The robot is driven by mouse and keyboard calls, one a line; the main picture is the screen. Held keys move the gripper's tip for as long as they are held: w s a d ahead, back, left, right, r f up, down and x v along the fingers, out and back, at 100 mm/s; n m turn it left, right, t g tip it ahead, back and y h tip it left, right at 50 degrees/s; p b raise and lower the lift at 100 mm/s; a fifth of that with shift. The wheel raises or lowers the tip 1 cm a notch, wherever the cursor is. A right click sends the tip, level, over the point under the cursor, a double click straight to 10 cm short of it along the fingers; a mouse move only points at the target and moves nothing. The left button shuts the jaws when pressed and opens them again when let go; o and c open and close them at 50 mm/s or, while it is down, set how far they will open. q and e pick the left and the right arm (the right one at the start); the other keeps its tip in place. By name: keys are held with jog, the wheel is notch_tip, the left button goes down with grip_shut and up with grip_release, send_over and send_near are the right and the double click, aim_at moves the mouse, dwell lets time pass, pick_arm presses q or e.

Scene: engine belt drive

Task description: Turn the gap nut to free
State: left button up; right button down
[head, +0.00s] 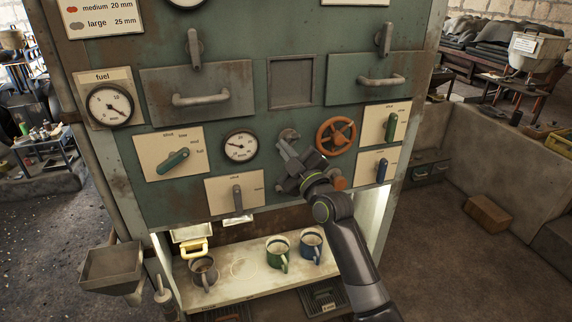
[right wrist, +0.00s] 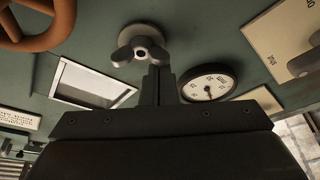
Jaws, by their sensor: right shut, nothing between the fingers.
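The gap nut looks to be the grey wing nut (head: 288,134) on the green panel, between the small gauge and the orange handwheel. In the right wrist view the wing nut (right wrist: 142,52) shows two rounded wings and a round base. My right gripper (head: 285,147) is shut and empty, its fingertips close to the nut in the head view. In the right wrist view the closed fingers (right wrist: 158,72) point up at the nut's lower edge; I cannot tell whether they touch it. The nut is partly hidden in the head view. My left gripper is not in view.
The orange handwheel (head: 336,136) is just right of the nut, the gauge (head: 240,146) just left. A green lever (head: 173,161) and a grey lever (head: 237,196) sit lower left. Green (head: 278,253) and blue (head: 311,245) mugs stand on the shelf below.

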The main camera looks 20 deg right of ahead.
jog(key=n+g+b, duration=0.1)
jog(key=n+b, duration=0.2)
jog(key=f+n+b, duration=0.1)
jog(key=n+b, duration=0.1)
jog(key=n+g+y+b, duration=0.1)
jog(key=n+b, duration=0.2)
jog(key=shift+d+f+n+g+b, duration=0.2)
jog(key=shift+d+n+g+b, duration=0.1)
jog(key=shift+d+b, duration=0.1)
jog(key=shift+d, duration=0.1)
jog(key=shift+w, duration=0.1)
dwell(0.4)
